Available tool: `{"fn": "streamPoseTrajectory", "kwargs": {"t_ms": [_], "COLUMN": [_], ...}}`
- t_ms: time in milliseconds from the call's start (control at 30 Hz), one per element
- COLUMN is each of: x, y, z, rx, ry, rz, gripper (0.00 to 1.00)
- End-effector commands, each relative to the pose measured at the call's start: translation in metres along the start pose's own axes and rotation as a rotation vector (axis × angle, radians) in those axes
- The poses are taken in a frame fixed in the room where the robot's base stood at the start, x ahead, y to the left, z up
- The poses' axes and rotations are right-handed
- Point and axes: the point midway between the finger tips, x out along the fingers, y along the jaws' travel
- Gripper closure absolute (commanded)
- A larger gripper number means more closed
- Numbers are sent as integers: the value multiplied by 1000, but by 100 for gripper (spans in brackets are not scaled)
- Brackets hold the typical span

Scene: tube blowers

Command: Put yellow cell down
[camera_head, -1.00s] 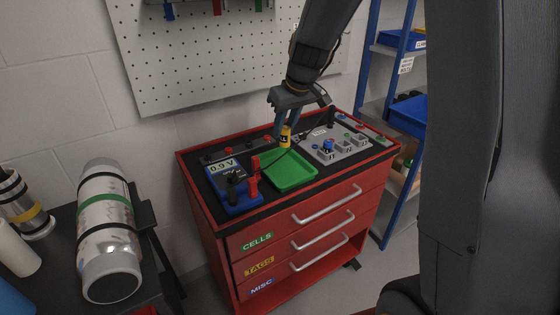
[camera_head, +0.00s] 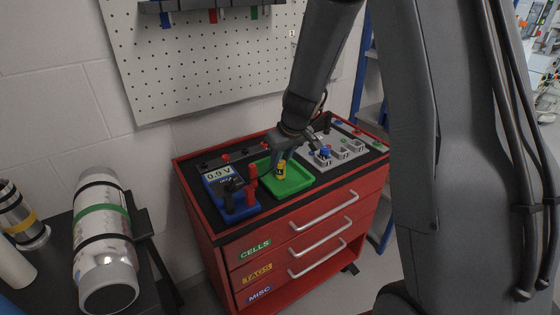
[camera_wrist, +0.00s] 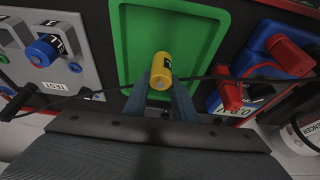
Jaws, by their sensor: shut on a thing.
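The yellow cell (camera_head: 281,168) is a small yellow cylinder with a dark label. My gripper (camera_head: 278,160) is shut on it, over the green tray (camera_head: 297,188) on top of the red tool cart. In the wrist view the cell (camera_wrist: 161,70) sits upright between the two fingertips of my gripper (camera_wrist: 160,85), against the tray's green floor (camera_wrist: 200,35). I cannot tell whether the cell touches the tray floor.
A blue meter (camera_head: 222,180) reading 0.9 V, with red and black posts, stands left of the tray. A grey test block (camera_head: 343,150) with a blue knob is to the right. Thin dark leads cross near my gripper in the wrist view.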

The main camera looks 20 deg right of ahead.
Motion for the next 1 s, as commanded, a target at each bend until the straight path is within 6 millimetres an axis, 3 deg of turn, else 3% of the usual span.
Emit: {"fn": "streamPoseTrajectory", "kwargs": {"t_ms": [267, 300, 400, 800, 1000], "x": [3, 3, 2, -1, -28], "y": [0, 0, 0, 0, 1], "z": [1, 1, 1, 0, -1], "rx": [1, 1, 1, 1, 0], "ry": [0, 0, 0, 0, 3], "rz": [0, 0, 0, 0, 2], "gripper": [100, 72, 57, 57, 57]}}
